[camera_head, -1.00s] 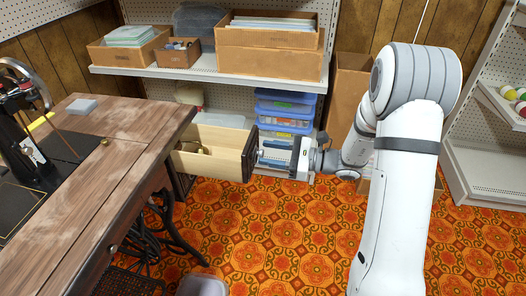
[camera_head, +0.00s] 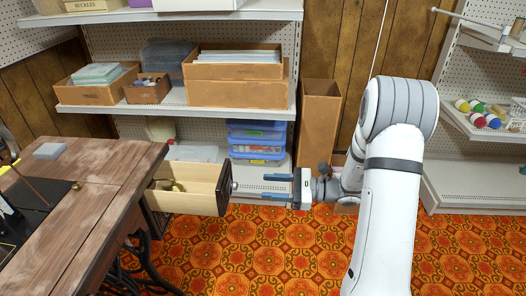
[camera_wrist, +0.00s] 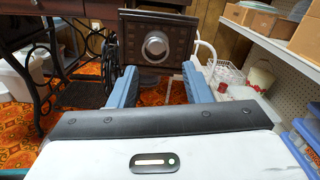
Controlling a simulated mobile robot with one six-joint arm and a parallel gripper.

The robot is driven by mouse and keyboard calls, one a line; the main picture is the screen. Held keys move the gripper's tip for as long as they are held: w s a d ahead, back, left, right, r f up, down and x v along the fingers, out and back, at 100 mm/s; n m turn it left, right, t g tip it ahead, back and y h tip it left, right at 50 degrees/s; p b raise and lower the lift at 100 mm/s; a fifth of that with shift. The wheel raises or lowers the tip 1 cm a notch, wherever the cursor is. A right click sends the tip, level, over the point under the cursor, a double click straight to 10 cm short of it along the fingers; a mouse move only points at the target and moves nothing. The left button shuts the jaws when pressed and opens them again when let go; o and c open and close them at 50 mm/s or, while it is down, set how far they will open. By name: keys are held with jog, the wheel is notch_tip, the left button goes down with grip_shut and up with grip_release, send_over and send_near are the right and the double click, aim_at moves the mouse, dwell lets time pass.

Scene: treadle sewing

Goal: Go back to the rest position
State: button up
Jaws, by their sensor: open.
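My gripper (camera_head: 264,186) is open and empty, its two blue fingers pointing left toward the open drawer (camera_head: 192,201). The drawer is pale wood with a dark front and sticks out from the wooden sewing table (camera_head: 88,182). Its round metal knob (camera_head: 234,186) is just left of my fingertips, apart from them. In the wrist view the knob (camera_wrist: 155,44) and dark drawer front (camera_wrist: 180,32) lie ahead, centred beyond my open fingers (camera_wrist: 160,85). Something small lies inside the drawer, too unclear to name.
A shelf (camera_head: 165,100) with cardboard boxes (camera_head: 235,93) stands behind. Blue plastic boxes (camera_head: 256,138) sit below it. A tall cardboard box (camera_head: 318,125) is behind my arm. Another shelf (camera_head: 470,190) is at right. The patterned floor (camera_head: 250,250) in front is clear.

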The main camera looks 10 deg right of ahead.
jog(key=s+a+r+n+g+h+p, duration=0.1)
jog(key=s+r+n+g+h+p, duration=0.3)
jog(key=s+r+p, duration=0.5)
jog(key=s+a+r+n+g+h+p, duration=0.1)
jog(key=s+r+n+g+h+p, duration=0.1)
jog(key=s+r+n+h+p, duration=0.65)
jog(key=s+d+r+n+t+h+p, duration=0.1)
jog(key=d+r+p, duration=0.3)
jog(key=r, duration=0.5)
jog(key=s+d+r+n+t+h+p, duration=0.2)
jog(key=d+r+n+t+h+p, duration=0.2)
jog(key=r+p, duration=0.3)
jog(key=v, duration=0.3)
jog(key=shift+d, duration=0.25)
